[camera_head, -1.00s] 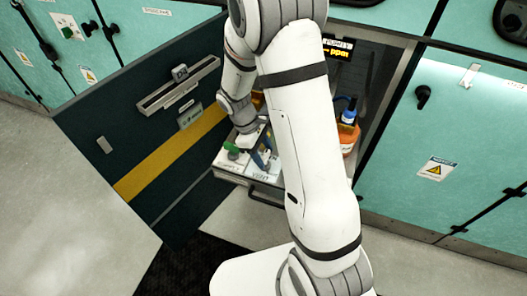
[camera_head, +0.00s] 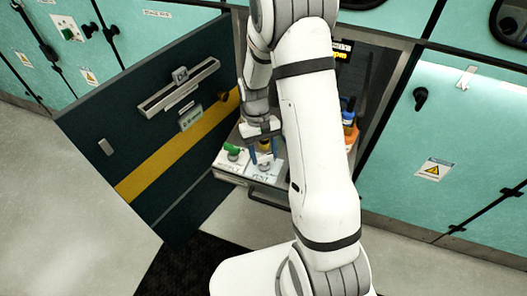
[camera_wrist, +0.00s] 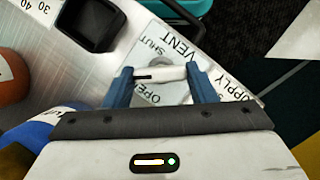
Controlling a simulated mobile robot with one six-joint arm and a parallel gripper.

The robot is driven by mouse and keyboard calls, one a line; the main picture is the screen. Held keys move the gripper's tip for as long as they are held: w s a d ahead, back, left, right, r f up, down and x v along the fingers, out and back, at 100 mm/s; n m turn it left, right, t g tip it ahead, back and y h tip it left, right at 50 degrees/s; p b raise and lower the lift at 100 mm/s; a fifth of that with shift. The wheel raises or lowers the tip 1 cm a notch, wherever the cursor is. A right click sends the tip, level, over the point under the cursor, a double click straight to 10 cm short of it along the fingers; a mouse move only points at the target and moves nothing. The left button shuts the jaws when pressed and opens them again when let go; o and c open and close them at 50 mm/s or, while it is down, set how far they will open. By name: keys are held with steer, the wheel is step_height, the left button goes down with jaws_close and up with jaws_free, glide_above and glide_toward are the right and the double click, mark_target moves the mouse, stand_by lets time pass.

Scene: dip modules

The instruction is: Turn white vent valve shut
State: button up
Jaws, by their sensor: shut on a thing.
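The white vent valve handle (camera_wrist: 160,73) lies crosswise between my blue fingers in the wrist view. It sits over a white plate (camera_wrist: 147,34) marked VENT, SHUT and OPEN. SHUT reads above the handle, and OPEN is partly covered below left, by a finger. My gripper (camera_wrist: 159,82) is shut on the handle, one finger at each end. In the head view my gripper (camera_head: 263,154) points down at the vent plate (camera_head: 263,171), and the handle is hidden there. A green valve handle (camera_head: 232,149) stands just to the left.
The valves sit on a pulled-out tray (camera_head: 226,176) with a dark front handle. Blue-and-orange bottles (camera_head: 349,122) stand at the tray's right rear. The open dark cabinet door (camera_head: 140,150) is close on the left. A dark square recess (camera_wrist: 93,24) with a scale is near the valve.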

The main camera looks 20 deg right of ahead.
steer(key=m+y, duration=0.1)
steer(key=m, duration=0.2)
steer(key=shift+d+m, duration=0.15)
steer(key=shift+m, duration=0.25)
steer(key=shift+d+m+t+y, duration=0.15)
steer(key=shift+m+y, duration=0.4)
steer(key=shift+m, duration=0.55)
steer(key=shift+a+m+t+y, duration=0.1)
steer(key=shift+m+t+y, duration=0.15)
steer(key=shift+m+y, duration=0.6)
steer(key=shift+s+m+h, duration=0.1)
steer(key=shift+m+h, duration=0.2)
steer(key=shift+m, duration=0.05)
steer(key=o, duration=1)
steer(key=shift+r, duration=0.1)
steer(key=shift+v, duration=3.85)
